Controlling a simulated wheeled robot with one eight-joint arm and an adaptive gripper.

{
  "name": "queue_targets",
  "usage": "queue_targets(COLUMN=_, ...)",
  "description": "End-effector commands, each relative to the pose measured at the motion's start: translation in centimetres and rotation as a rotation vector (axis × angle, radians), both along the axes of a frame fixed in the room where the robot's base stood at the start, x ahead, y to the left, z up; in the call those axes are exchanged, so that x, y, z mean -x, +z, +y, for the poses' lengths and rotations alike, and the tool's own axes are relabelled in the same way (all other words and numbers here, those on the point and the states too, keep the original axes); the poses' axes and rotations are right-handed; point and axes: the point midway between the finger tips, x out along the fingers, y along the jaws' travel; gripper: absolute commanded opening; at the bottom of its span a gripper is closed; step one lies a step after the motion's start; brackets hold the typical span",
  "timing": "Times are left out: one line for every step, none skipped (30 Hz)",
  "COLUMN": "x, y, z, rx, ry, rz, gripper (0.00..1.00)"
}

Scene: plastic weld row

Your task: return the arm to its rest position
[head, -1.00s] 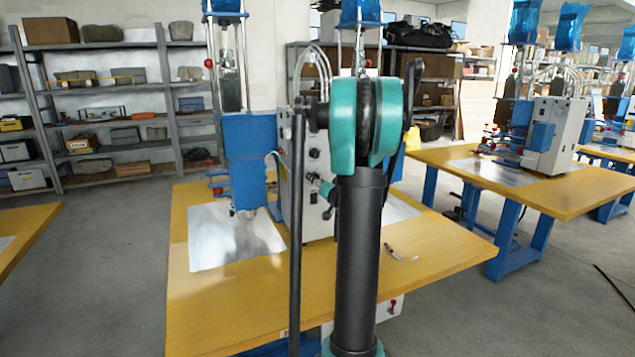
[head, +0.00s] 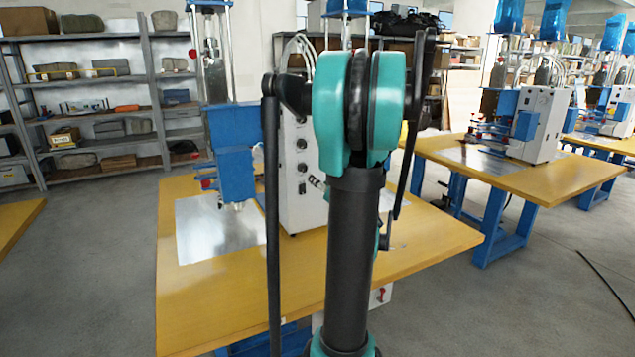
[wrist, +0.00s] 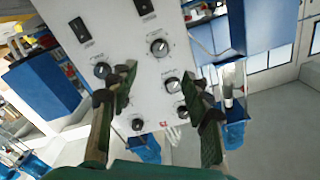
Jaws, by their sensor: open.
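My arm stands upright in the middle of the head view, with dark links and teal joints. My gripper (wrist: 162,85) shows in the wrist view with its two fingers spread apart and nothing between them. Beyond the fingers is the white control box (wrist: 150,45) of the welding machine, with black knobs and switches. Whether the fingers touch it I cannot tell. In the head view the control box (head: 301,185) stands on the yellow table (head: 225,305), partly hidden behind my arm. The gripper cannot be made out clearly there.
A blue welding press (head: 236,175) stands beside the box, over a metal plate (head: 205,235) on the table. Another yellow table (head: 530,180) with a machine is at the right. Loaded shelves (head: 100,95) line the back left. Grey floor (head: 90,270) is open at both sides.

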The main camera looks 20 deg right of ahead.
Motion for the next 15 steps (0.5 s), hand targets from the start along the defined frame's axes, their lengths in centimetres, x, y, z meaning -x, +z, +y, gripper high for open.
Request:
queue_targets(x=0.03, y=0.0, z=0.0, rx=0.0, ry=0.0, rz=0.0, gripper=0.49)
queue_targets(x=0.03, y=0.0, z=0.0, rx=0.0, ry=0.0, rz=0.0, gripper=0.49)
queue_targets(x=0.02, y=0.0, z=0.0, rx=0.0, ry=0.0, rz=0.0, gripper=0.49)
queue_targets(x=0.02, y=0.0, z=0.0, rx=0.0, ry=0.0, rz=0.0, gripper=0.49)
queue_targets(x=0.01, y=0.0, z=0.0, rx=0.0, ry=0.0, rz=0.0, gripper=0.49)
queue_targets(x=0.01, y=0.0, z=0.0, rx=0.0, ry=0.0, rz=0.0, gripper=0.49)
queue_targets(x=0.01, y=0.0, z=0.0, rx=0.0, ry=0.0, rz=0.0, gripper=0.49)
queue_targets(x=0.01, y=0.0, z=0.0, rx=0.0, ry=0.0, rz=0.0, gripper=0.49)
queue_targets(x=0.01, y=0.0, z=0.0, rx=0.0, ry=0.0, rz=0.0, gripper=0.49)
queue_targets(x=0.0, y=0.0, z=0.0, rx=0.0, ry=0.0, rz=0.0, gripper=0.49)
queue_targets(x=0.0, y=0.0, z=0.0, rx=0.0, ry=0.0, rz=0.0, gripper=0.49)
queue_targets(x=0.0, y=0.0, z=0.01, rx=0.0, ry=0.0, rz=0.0, gripper=0.49)
queue_targets(x=0.0, y=-0.02, z=0.11, rx=0.0, ry=0.002, rz=0.001, gripper=0.49)
queue_targets(x=0.0, y=-0.07, z=0.33, rx=0.001, ry=0.006, rz=0.004, gripper=0.49)
queue_targets(x=0.03, y=-0.22, z=0.9, rx=0.003, ry=0.017, rz=0.013, gripper=0.49)
